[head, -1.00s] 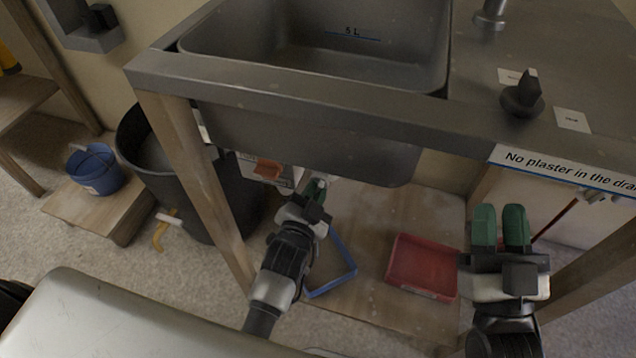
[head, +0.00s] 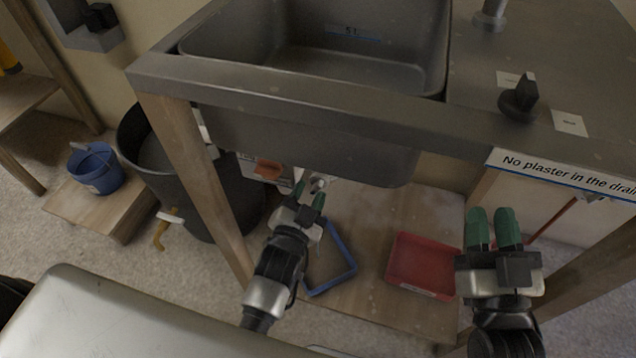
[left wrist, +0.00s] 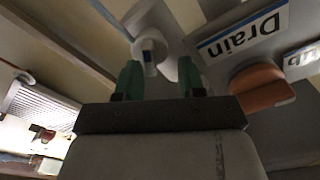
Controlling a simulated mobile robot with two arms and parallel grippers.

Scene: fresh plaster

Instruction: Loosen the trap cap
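The trap cap (left wrist: 150,55) is a small pale fitting with a bluish-grey block on it, under the sink. In the left wrist view it lies just beyond and between my left gripper's green fingertips (left wrist: 160,72), with gaps on both sides. In the head view my left gripper (head: 309,195) is open under the sink's front edge, close to a pale fitting (head: 320,181). Most of the trap is hidden by the basin. My right gripper (head: 491,220) is empty, its fingers slightly apart, in front of the counter's right side.
A metal sink (head: 300,147) overhangs the left gripper. A wooden leg (head: 190,165) and dark bin (head: 230,200) stand left. An orange handle (left wrist: 262,87) is beside a "Drain" label (left wrist: 243,36).

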